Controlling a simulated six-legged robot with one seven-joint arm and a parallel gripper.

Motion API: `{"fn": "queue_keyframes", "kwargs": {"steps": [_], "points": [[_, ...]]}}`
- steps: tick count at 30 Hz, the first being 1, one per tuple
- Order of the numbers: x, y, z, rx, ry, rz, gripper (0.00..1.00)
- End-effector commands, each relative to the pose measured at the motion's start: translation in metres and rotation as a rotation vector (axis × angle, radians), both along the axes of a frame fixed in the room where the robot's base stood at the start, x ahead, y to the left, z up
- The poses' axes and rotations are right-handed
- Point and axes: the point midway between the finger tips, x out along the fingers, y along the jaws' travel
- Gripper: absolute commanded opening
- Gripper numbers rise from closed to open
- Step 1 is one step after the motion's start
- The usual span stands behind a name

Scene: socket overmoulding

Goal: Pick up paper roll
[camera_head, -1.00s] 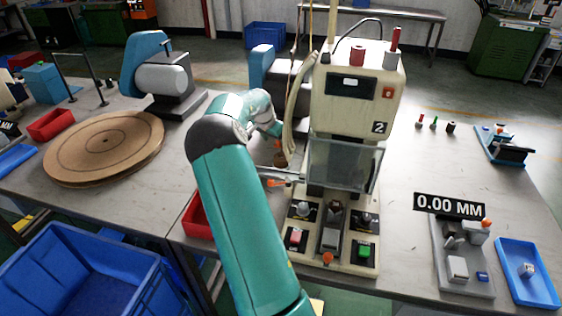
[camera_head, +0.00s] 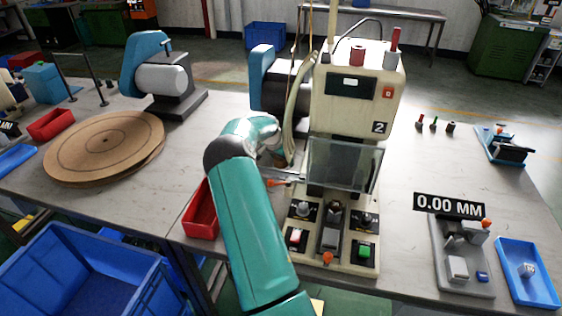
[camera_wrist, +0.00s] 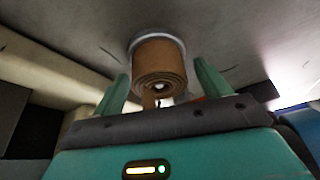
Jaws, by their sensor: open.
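The paper roll (camera_wrist: 158,62) is a brown, tightly wound roll with a small hole at its centre. In the wrist view it stands on the grey table top, just ahead of my gripper (camera_wrist: 158,85). My gripper is open, with one green finger on each side of the near part of the roll. I cannot tell whether either finger touches it.
The cream machine stands close to the right of my arm, with a clear guard (camera_head: 345,163) at its front. A red bin (camera_head: 201,212) is left of my arm. A large brown disc (camera_head: 104,146) lies further left. A blue crate (camera_head: 60,250) stands below the table's front edge.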

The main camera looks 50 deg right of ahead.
Motion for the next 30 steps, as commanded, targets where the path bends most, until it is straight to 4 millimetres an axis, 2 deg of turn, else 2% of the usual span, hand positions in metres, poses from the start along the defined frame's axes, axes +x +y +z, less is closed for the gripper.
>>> {"fn": "queue_keyframes", "kwargs": {"steps": [2,9,10,17,23,30], "points": [[0.000,0.000,0.000,0.000,0.000,0.000,0.76],[0.000,0.000,0.000,0.000,0.001,0.000,0.31],[0.000,0.000,0.000,0.000,0.001,0.000,0.27],[0.000,0.000,0.001,0.000,0.000,0.000,0.27],[0.000,0.000,0.009,-0.001,0.000,0.000,0.27],[0.000,0.000,0.043,-0.002,-0.002,0.000,0.27]]}}
